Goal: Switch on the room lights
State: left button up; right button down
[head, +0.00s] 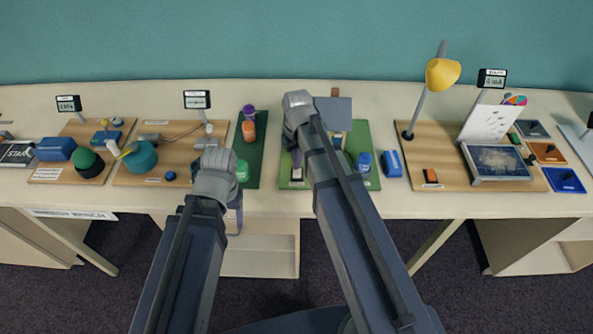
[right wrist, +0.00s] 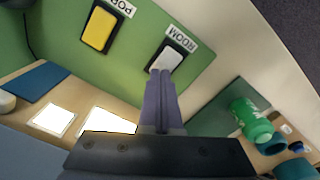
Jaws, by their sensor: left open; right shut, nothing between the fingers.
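The ROOM switch, a white rocker in a dark frame (right wrist: 168,60), sits on a green board (head: 367,136). It also shows small at the board's front left in the head view (head: 297,174). My right gripper (right wrist: 162,73) is shut and empty, its fingertips at the near edge of the white rocker. I cannot tell whether they touch or press it. A yellow rocker (right wrist: 98,29) with a partly cut-off label "POR" is beside it. My left gripper (head: 235,217) hangs open by the table's front edge, away from the switches.
Bottles, one orange (head: 249,131) and one green (head: 242,171), stand on a dark green mat to the left. A blue-capped jar (head: 364,160) and a blue block (head: 391,163) are right of my right gripper. A yellow lamp (head: 442,74) stands further right.

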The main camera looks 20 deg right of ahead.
notch_tip(320, 180, up, 7)
jog(key=p, duration=0.6)
jog(key=shift+f, duration=0.2)
jog(key=shift+a, duration=0.1)
jog(key=s+a+n+h, duration=0.1)
jog(key=s+a, duration=0.9)
jog(key=s, duration=0.4)
jog(key=shift+s+a, duration=0.15)
